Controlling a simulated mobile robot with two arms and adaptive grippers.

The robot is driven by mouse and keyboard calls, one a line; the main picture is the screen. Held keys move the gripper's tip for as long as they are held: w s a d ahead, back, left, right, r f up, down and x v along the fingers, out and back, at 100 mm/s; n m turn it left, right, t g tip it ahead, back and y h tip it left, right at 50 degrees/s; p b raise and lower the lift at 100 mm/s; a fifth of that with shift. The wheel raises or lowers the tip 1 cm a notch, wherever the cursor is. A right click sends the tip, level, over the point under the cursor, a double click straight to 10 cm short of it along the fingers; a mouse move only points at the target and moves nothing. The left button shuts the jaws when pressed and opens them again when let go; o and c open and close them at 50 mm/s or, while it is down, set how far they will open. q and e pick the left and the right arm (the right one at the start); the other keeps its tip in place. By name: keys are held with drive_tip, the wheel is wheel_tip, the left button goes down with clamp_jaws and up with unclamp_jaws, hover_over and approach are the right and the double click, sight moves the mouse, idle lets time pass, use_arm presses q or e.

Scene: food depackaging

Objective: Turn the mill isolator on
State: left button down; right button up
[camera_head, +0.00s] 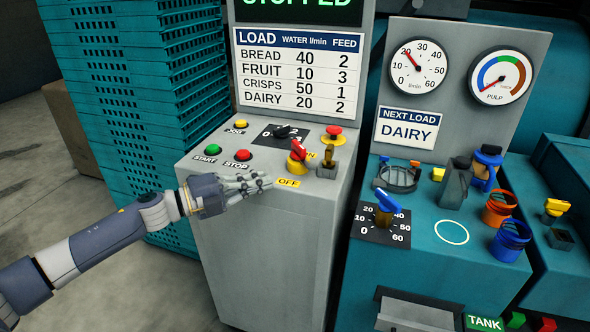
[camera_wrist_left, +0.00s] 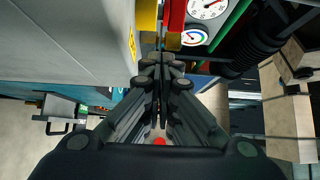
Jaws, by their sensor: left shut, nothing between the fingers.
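The isolator (camera_head: 298,157) has a red handle on a yellow base and stands on the front right of the grey control panel. A yellow OFF label (camera_head: 289,182) lies in front of it, and an ON label behind it is partly hidden. My left gripper (camera_head: 268,182) is shut and empty, just left of the OFF label and apart from the handle. In the left wrist view its fingers (camera_wrist_left: 162,62) are together, with yellow and red parts just beyond the tips; I cannot tell whether these are the isolator. My right gripper is not in view.
Green START (camera_head: 213,150) and red STOP (camera_head: 243,155) buttons sit left of the isolator. A brass-coloured lever (camera_head: 326,157) and a red mushroom button (camera_head: 334,133) stand close on its right. A black dial (camera_head: 282,131) is behind. The display reads STOPPED.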

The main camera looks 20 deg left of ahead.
sight(295, 183)
use_arm(q)
drive_tip(key=p+x, duration=0.2)
drive_tip(key=x, duration=0.6)
drive_tip(key=shift+w+r, duration=0.15)
drive_tip(key=shift+w, duration=0.05)
drive_tip(key=shift+w+d+p, duration=0.3)
drive_tip(key=shift+w+d, duration=0.1)
drive_tip(key=shift+d, duration=0.05)
